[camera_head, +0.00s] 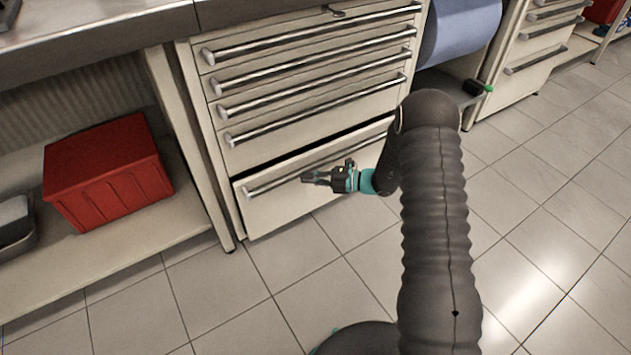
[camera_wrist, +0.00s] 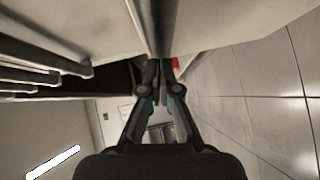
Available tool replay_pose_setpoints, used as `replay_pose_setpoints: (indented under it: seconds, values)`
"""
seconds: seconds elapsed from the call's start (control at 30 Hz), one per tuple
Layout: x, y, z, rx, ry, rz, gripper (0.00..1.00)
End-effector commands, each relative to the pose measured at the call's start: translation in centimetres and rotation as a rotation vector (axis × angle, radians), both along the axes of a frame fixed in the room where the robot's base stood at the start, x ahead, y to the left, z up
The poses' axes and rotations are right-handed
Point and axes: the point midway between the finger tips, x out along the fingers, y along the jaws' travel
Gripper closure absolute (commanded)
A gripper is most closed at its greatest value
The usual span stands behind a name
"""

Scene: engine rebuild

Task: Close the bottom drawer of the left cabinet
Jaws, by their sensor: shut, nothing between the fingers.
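The left cabinet (camera_head: 222,165) stands in the middle of the head view. Its bottom drawer (camera_head: 285,212) sticks out slightly, with a dark gap above its front. A long bar handle (camera_head: 265,186) runs across that front, and it also shows in the wrist view (camera_wrist: 158,25). My gripper (camera_head: 306,178) is shut and empty in front of the drawer, at about handle height, pointing left along the front. In the wrist view my fingertips (camera_wrist: 160,66) are together close to the handle bar. I cannot tell whether they touch it.
The upper drawers (camera_head: 300,75) are flush. A red bin (camera_head: 107,172) sits on a low shelf at left. A blue roll (camera_head: 462,30) and another drawer cabinet (camera_head: 530,65) stand at the back right. Tiled floor (camera_head: 545,210) is clear at right.

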Motion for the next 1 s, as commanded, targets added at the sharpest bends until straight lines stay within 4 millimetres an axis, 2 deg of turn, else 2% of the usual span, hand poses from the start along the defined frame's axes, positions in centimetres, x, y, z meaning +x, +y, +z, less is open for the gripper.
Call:
replay_pose_setpoints:
  seconds: [0.37, 0.7, 1.0]
  values:
    - [0.2, 0.1, 0.0, 0.000, 0.000, 0.000, 1.00]
    - [3.8, 2.6, -0.1, 0.000, -0.003, 0.001, 1.00]
    - [4.4, 3.3, 0.2, 0.000, -0.005, 0.000, 1.00]
